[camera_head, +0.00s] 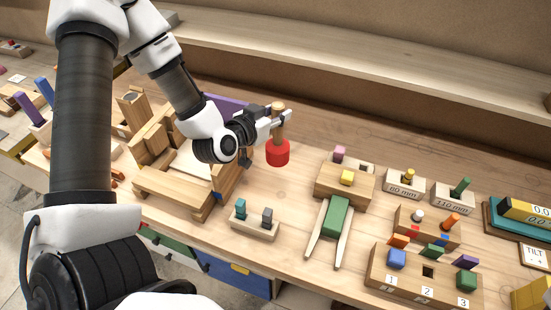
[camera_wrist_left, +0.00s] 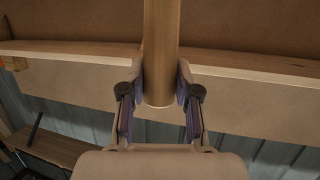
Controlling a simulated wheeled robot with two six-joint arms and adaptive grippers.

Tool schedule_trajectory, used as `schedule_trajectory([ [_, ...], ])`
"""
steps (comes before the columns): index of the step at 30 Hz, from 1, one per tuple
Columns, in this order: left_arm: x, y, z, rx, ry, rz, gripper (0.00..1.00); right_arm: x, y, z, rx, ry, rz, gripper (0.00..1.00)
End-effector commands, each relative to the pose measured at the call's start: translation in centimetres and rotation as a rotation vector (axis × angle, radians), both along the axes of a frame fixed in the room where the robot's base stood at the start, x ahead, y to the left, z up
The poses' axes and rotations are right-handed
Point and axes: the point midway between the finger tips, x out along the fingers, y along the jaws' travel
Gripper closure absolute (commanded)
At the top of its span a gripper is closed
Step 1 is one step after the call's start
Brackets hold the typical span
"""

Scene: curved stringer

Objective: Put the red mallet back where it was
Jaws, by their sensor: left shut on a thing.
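The red mallet has a wooden handle and a red round head (camera_head: 278,152). My left gripper (camera_head: 279,118) is shut on the upper part of its handle. The mallet hangs about upright with its head down; I cannot tell whether the head touches the table. In the left wrist view, the wooden handle (camera_wrist_left: 160,52) stands between the two fingers of the left gripper (camera_wrist_left: 161,88), and the red head is out of view. My right gripper is not in view.
A wooden structure with a purple panel stands left of the mallet. A block with two pegs (camera_head: 254,224) is in front. A wooden block with pink and yellow cubes (camera_head: 345,183) is to the right, above a green block (camera_head: 336,217). Bare table (camera_head: 290,190) lies between them.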

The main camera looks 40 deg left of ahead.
Motion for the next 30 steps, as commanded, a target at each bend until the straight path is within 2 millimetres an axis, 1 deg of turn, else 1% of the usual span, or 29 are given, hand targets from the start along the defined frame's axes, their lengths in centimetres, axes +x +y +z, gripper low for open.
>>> schedule_trajectory([
  [1, -0.1, 0.0, -1.2, 0.003, 0.006, -0.002, 1.00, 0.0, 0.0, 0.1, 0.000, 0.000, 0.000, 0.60],
  [4, -0.1, -0.1, -3.4, 0.004, 0.007, -0.004, 1.00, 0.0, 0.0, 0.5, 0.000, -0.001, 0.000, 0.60],
  [14, 0.0, -0.2, -8.6, 0.002, 0.002, -0.007, 1.00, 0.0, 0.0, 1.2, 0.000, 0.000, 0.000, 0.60],
  [16, 0.0, -0.2, -9.0, 0.000, 0.000, -0.006, 1.00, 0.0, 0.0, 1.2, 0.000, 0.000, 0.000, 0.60],
  [22, 0.0, -0.2, -9.1, -0.002, -0.002, -0.006, 1.00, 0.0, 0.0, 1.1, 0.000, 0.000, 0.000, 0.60],
  [25, 0.0, -0.2, -9.5, -0.001, -0.002, -0.006, 1.00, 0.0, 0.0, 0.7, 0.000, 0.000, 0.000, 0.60],
  [26, 0.0, -0.2, -9.5, -0.002, -0.001, -0.006, 0.65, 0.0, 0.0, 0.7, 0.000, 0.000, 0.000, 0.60],
  [27, 0.0, -0.2, -9.4, -0.002, -0.001, -0.006, 0.51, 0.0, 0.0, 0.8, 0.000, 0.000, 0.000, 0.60],
  [28, 0.0, -0.2, -9.4, -0.001, -0.001, -0.006, 0.44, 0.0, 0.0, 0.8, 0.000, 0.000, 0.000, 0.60],
  [30, 0.0, -0.2, -9.4, -0.001, -0.001, -0.006, 0.44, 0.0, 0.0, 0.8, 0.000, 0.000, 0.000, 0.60],
])
